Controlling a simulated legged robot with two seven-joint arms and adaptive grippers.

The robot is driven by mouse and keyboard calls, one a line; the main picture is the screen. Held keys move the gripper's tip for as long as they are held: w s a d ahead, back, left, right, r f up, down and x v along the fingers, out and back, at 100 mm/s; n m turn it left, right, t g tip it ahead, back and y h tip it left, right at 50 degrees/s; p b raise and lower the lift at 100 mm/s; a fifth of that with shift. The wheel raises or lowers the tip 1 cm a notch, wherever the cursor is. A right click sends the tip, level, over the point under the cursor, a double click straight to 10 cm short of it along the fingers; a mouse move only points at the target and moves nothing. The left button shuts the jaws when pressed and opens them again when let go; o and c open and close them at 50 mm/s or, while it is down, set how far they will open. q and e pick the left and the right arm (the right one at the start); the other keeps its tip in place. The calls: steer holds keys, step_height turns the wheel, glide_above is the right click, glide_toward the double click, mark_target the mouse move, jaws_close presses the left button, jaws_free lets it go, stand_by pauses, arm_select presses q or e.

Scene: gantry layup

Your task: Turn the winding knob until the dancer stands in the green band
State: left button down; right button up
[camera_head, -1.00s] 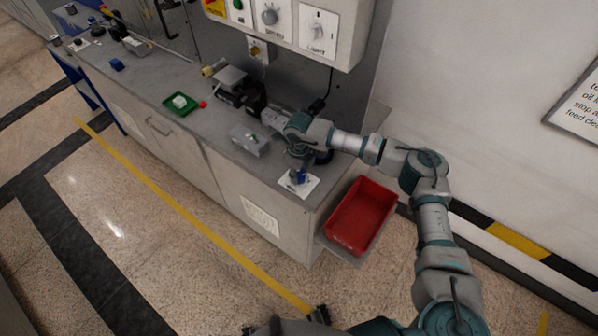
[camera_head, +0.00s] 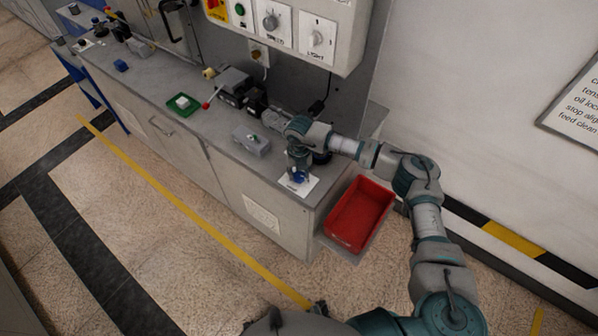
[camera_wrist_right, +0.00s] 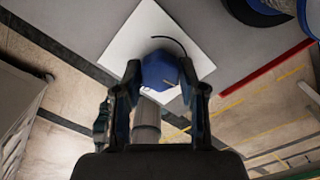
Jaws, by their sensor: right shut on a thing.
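The winding knob (camera_wrist_right: 160,72) is blue and faceted, with a dark curved mark beside it on a white square plate (camera_wrist_right: 150,40). In the head view the blue knob (camera_head: 299,177) is small, near the front right corner of the bench, over the white plate (camera_head: 312,184). My right gripper (camera_head: 298,172) points down at it. In the wrist view the right gripper's fingers (camera_wrist_right: 160,85) stand on both sides of the knob, shut on it. I cannot make out the dancer or its green band for certain.
A red bin (camera_head: 358,213) stands at the bench's right end. A grey box (camera_head: 251,140), a green tray (camera_head: 184,106) with a white piece and a dark machine (camera_head: 240,92) are on the bench (camera_head: 225,145). A control panel (camera_head: 290,25) hangs above.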

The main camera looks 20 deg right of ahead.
mark_target(299, 174)
stand_by(0.3)
steer(key=o, duration=1.1)
steer(key=shift+o, duration=0.2)
steer(key=shift+r, duration=0.1)
step_height(299, 174, up, 12)
steer(key=shift+f, duration=0.2)
